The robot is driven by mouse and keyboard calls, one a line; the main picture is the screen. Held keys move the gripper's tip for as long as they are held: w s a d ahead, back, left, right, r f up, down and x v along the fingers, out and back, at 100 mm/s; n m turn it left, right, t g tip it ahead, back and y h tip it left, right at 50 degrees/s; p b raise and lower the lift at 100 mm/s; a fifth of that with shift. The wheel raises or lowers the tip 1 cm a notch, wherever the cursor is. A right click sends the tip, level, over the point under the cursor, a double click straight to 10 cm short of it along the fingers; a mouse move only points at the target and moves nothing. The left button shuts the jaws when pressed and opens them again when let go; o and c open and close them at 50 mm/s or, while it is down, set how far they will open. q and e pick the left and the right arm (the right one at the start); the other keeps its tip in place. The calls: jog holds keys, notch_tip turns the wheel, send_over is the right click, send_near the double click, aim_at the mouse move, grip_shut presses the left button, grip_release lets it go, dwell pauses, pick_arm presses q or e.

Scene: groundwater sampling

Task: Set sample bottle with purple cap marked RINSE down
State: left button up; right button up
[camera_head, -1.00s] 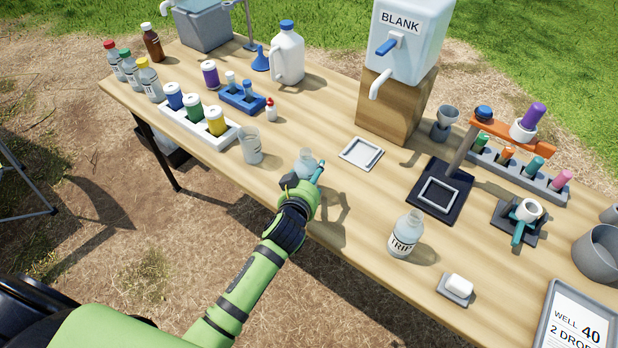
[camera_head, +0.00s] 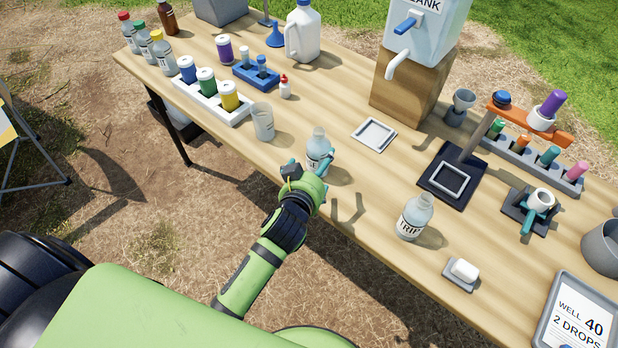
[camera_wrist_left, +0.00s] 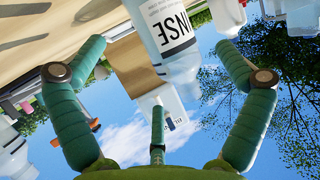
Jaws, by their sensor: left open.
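The RINSE sample bottle (camera_head: 318,146) is clear, with a white label, and stands upright near the table's front edge. I see no cap on its neck. In the left wrist view the bottle (camera_wrist_left: 172,40) appears upside down, with "NSE" readable. My left gripper (camera_head: 311,166) is open at the bottle's near side; its teal fingers are spread to either side. In the left wrist view the gripper (camera_wrist_left: 160,46) shows a gap between each finger and the bottle. The bottle's base is partly hidden by the hand. My right gripper is not in view.
A clear beaker (camera_head: 263,122) stands left of the bottle. A white square tray (camera_head: 374,134) lies to its right, and the TRIP bottle (camera_head: 414,217) stands farther right. The BLANK container's wooden block (camera_head: 410,85) is behind. Bare table lies between the bottle and the tray.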

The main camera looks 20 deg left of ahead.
pick_arm(q)
jog(key=v, duration=0.6)
jog(key=shift+s, duration=0.2)
jog(key=s+a+f+m+g, duration=0.1)
jog(key=s+a+f+g, duration=0.15)
jog(key=s, duration=0.35)
jog(key=s+a+f+m+g+h, duration=0.1)
jog(key=s+f+g, duration=0.1)
jog(key=s+g, duration=0.3)
jog(key=s+a+f+m+g, duration=0.1)
jog(key=s+f+g, duration=0.15)
jog(key=s, duration=0.35)
jog(key=s+f+g, duration=0.1)
jog(key=s+f, duration=0.2)
jog(key=f, duration=2.1)
jog(key=s+a+f+g, duration=0.1)
jog(key=s+a+f, duration=0.2)
jog(key=s+f, duration=1)
jog(key=shift+s+f, duration=0.15)
jog(key=shift+s, duration=0.7)
